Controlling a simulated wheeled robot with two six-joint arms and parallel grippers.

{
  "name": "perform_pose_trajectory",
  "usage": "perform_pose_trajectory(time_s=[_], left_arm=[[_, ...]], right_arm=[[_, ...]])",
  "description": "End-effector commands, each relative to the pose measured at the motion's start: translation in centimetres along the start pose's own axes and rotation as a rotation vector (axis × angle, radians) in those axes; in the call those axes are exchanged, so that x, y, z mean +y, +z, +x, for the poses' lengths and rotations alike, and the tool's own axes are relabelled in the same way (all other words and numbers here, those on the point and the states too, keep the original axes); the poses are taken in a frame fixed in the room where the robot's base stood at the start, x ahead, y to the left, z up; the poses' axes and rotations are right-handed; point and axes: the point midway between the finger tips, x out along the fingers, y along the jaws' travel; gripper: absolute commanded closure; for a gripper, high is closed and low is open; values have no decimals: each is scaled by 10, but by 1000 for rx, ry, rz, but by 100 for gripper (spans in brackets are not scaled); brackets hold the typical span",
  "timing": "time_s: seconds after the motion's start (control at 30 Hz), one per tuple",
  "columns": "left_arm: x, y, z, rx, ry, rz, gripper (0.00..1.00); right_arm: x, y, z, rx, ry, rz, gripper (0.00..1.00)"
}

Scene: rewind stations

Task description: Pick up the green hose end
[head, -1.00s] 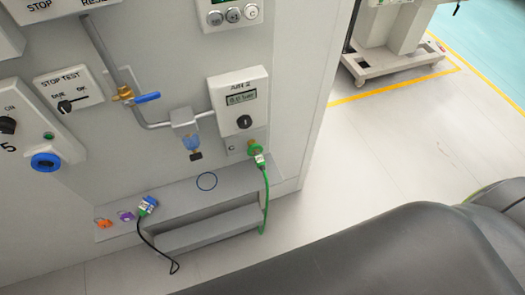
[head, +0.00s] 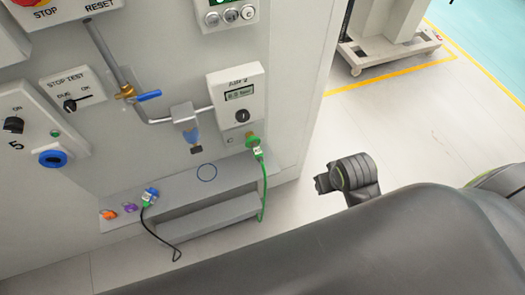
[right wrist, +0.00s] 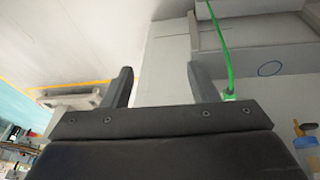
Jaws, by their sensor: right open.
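The green hose end (head: 257,153) is a small green and white connector. It sits at the green port (head: 252,141) under the gauge box, and its green hose (head: 264,190) hangs down past the ledge. In the right wrist view the hose (right wrist: 219,45) runs down to the connector (right wrist: 229,94), partly hidden behind my gripper's body, to the right of the right finger. My right gripper (right wrist: 160,68) is open with nothing between its fingers. In the head view part of my right arm shows right of the station, apart from the hose. My left gripper is not in view.
A grey ledge (head: 179,189) carries a blue-ended connector (head: 150,196) with a black cable, plus orange (head: 108,214) and purple (head: 130,209) pieces. A blue-handled valve (head: 148,96) and pipe stand out from the panel.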

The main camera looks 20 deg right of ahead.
Motion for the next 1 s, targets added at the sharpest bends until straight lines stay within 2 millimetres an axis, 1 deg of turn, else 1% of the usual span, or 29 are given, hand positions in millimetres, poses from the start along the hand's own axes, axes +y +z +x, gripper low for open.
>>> perform_pose_trajectory(time_s=[0.03,0.17,0.27,0.33,0.4,0.5,0.6,0.7,0.8,0.87,0.97,1.0], left_arm=[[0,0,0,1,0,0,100],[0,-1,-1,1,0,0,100],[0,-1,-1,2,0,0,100],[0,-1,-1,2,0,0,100],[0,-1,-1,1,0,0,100],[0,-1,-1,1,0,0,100],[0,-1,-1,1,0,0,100],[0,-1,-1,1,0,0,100],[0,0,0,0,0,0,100],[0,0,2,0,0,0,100],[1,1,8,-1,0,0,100],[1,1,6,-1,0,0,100]], right_arm=[[-8,-15,1,-1,-12,3,46],[-28,-52,5,-21,-38,3,46],[-49,-87,8,-44,-61,-4,46],[-66,-114,6,-61,-78,-15,46],[-83,-138,2,-79,-92,-29,46],[-106,-168,-8,-101,-107,-52,46],[-123,-190,-18,-117,-114,-73,46],[-134,-203,-26,-128,-117,-87,46],[-139,-209,-27,-135,-118,-95,46],[-141,-209,-22,-138,-118,-97,46],[-143,-206,-5,-140,-117,-97,46],[-144,-204,2,-143,-117,-97,46]])
